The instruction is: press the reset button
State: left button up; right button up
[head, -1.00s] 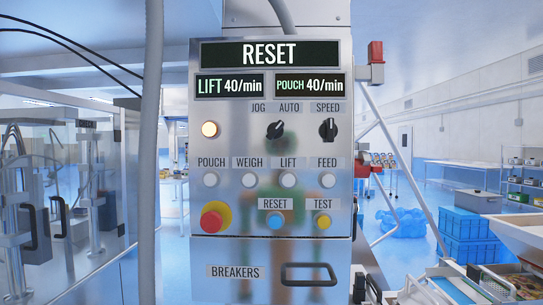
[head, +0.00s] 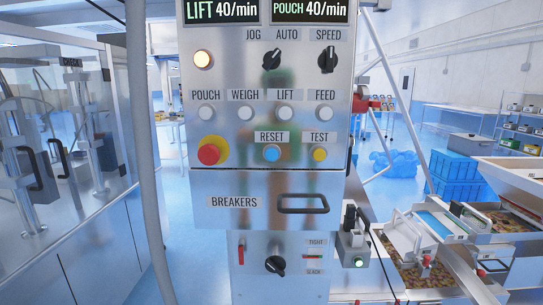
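The blue reset button (head: 271,153) sits on the steel control panel (head: 225,140), under a label reading RESET. A yellow TEST button (head: 319,154) is to its right. A red emergency stop (head: 209,154) on a yellow base is to its left. Neither of my grippers is in the head view, and nothing touches the reset button.
Above the buttons are several round white lamps (head: 245,113), a JOG/AUTO knob (head: 272,59) and a SPEED knob (head: 327,59). Below is a BREAKERS drawer with a handle (head: 303,204). A grey cable (head: 143,150) hangs left of the panel. Machinery with trays (head: 425,225) stands at the right.

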grip_shut()
dwell(1.5)
